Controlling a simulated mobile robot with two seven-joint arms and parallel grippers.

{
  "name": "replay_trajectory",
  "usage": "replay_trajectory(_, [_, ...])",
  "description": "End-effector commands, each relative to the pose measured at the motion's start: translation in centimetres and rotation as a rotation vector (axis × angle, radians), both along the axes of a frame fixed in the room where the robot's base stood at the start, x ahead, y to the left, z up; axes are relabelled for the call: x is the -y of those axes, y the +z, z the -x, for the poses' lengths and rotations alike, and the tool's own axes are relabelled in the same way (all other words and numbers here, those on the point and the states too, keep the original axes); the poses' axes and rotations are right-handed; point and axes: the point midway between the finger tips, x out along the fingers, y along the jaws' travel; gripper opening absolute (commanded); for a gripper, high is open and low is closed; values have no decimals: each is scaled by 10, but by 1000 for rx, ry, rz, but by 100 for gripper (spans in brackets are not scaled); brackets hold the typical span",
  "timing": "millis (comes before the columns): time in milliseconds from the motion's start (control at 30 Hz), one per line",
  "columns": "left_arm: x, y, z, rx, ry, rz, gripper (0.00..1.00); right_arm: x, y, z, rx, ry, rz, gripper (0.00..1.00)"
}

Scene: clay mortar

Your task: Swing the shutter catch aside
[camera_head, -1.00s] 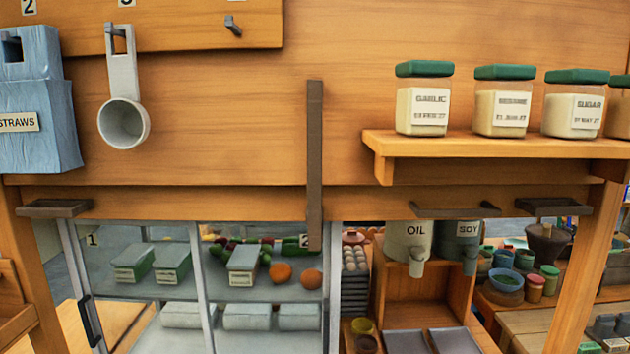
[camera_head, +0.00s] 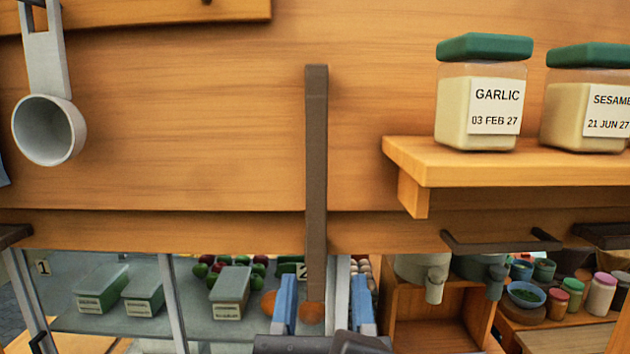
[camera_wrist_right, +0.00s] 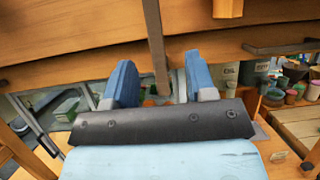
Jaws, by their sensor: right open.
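The shutter catch is a long, dark brown bar (camera_head: 316,170) hanging upright against the wooden shutter (camera_head: 200,150). Its lower end reaches below the shutter's bottom edge. My right gripper (camera_head: 324,302) is at the bottom of the head view, with two blue fingers apart and empty. The catch's lower end appears between the fingers in the picture; I cannot tell how far in front of it they are. In the right wrist view the catch (camera_wrist_right: 154,45) also shows between the open fingers (camera_wrist_right: 155,85). My left gripper is not in view.
A wooden shelf (camera_head: 500,173) with a garlic jar (camera_head: 482,95) and a sesame jar juts out at right. A dark handle (camera_head: 500,243) sits on the shutter's lower rail. A grey cup (camera_head: 48,130) hangs at left. A glass-fronted case with boxes stands behind.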

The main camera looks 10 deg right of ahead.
Motion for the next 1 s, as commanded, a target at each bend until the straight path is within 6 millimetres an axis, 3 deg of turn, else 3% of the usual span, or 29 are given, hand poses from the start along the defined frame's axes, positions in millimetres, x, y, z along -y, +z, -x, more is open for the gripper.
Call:
replay_trajectory(133, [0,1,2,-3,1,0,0,-7,2,3,-34,61,-29,51])
replay_trajectory(267, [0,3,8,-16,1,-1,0,-5,9,-10,-36,60,-27,51])
replay_trajectory(700, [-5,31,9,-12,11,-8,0,8,43,-93,-34,55,-25,51])
replay_trajectory(1000, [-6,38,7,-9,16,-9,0,11,51,-120,-36,57,-26,51])
